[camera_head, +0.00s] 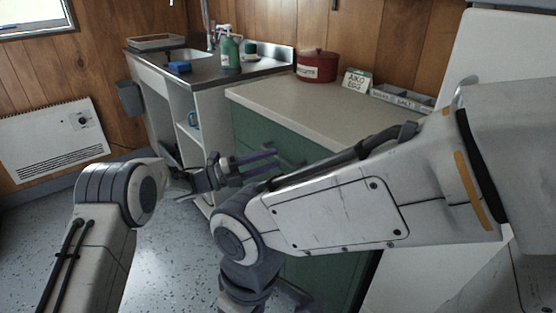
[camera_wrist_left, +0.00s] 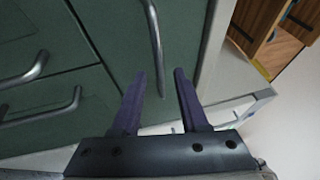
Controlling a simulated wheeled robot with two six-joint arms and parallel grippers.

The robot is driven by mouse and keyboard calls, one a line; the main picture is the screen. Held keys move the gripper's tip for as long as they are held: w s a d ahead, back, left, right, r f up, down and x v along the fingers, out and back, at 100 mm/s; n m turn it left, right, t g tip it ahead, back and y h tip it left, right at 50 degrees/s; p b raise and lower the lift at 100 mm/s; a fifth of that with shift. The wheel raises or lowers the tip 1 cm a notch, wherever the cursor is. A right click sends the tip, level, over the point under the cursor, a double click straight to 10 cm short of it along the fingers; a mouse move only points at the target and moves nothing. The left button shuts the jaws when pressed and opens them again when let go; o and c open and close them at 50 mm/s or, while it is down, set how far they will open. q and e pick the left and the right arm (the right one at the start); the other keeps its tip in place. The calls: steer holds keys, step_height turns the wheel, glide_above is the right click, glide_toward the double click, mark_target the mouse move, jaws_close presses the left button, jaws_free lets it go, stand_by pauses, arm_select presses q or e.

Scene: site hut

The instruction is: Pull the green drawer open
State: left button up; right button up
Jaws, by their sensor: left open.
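The green cabinet front (camera_head: 252,132) stands under a pale worktop in the head view, partly hidden behind my arms. In the left wrist view, several green fronts show, separated by thin dark gaps, and they look shut. One green front (camera_wrist_left: 120,38) has a metal bar handle (camera_wrist_left: 153,35) whose lower end shows between my left fingers. My left gripper (camera_head: 277,161) is open in front of the cabinet; it also shows in the left wrist view (camera_wrist_left: 161,72). I cannot tell whether it touches the handle. My right arm crosses the head view; its fingers are not visible.
Two more handles (camera_wrist_left: 25,72) and (camera_wrist_left: 62,105) show at left in the wrist view. The worktop (camera_head: 290,97) bears a red pot (camera_head: 317,68) and a grey tray (camera_head: 402,97). A sink unit (camera_head: 150,75) and heater (camera_head: 50,142) stand left, with clear floor before them.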

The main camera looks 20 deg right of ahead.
mark_target(279, 157)
arm_select(q)
steer(key=shift+s+d+r, duration=0.1)
steer(key=shift+d+r, duration=0.05)
steer(key=shift+d, duration=0.65)
steer(key=shift+d+r, duration=0.1)
steer(key=shift+d, duration=0.65)
jaws_close()
